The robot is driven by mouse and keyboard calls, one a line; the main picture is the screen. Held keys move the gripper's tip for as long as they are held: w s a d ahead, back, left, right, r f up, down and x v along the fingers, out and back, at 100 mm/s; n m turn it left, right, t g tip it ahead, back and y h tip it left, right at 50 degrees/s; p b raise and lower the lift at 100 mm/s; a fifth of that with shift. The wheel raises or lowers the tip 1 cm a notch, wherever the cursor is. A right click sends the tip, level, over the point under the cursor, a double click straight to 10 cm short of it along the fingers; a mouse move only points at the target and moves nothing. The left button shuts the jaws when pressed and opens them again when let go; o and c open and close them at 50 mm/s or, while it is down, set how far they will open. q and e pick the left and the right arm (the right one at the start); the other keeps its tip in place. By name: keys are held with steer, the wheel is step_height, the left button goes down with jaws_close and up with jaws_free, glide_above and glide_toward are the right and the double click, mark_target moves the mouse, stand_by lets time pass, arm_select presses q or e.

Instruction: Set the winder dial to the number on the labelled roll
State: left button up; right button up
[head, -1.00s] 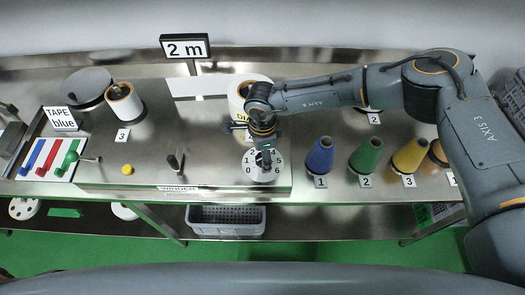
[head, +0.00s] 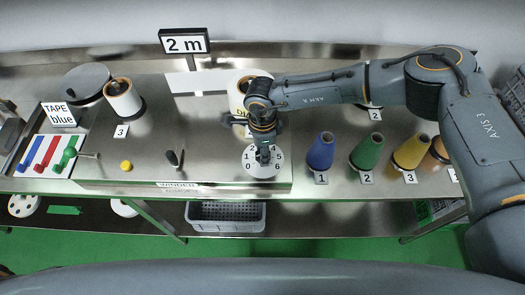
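The round white winder dial (head: 262,175) is set in the steel winder housing (head: 215,178). The digits 0, 1, 5 and 6 show around its rim; its pointer and upper part are hidden by my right gripper (head: 264,154). That gripper points down over the dial's middle; its fingers are too small and covered to tell whether they grip the knob. A cream roll (head: 237,98) stands behind the gripper, its label mostly hidden. My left gripper is not in view.
A white roll (head: 122,105) with a card 3 stands at the back left, near the "TAPE blue" card (head: 60,114). A black lever (head: 175,158) and a yellow button (head: 126,166) sit left of the dial. Blue (head: 320,153), green (head: 366,154) and yellow (head: 409,154) cones stand to the right.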

steer(key=m+b, duration=0.4)
steer(key=b, duration=0.1)
steer(key=m+b, duration=0.4)
steer(key=b, duration=0.1)
steer(key=m+b, duration=0.4)
steer(key=b, duration=0.2)
steer(key=shift+f+m, duration=0.25)
steer(key=shift+m, duration=0.15)
steer(key=shift+r+m+b, duration=0.25)
steer(key=shift+m+b, duration=0.85)
steer(key=shift+m, duration=0.1)
steer(key=o, duration=1.2)
steer(key=shift+w+r, duration=0.1)
steer(key=shift+r, duration=0.2)
step_height(320, 180, up, 12)
steer(key=shift+f, duration=0.25)
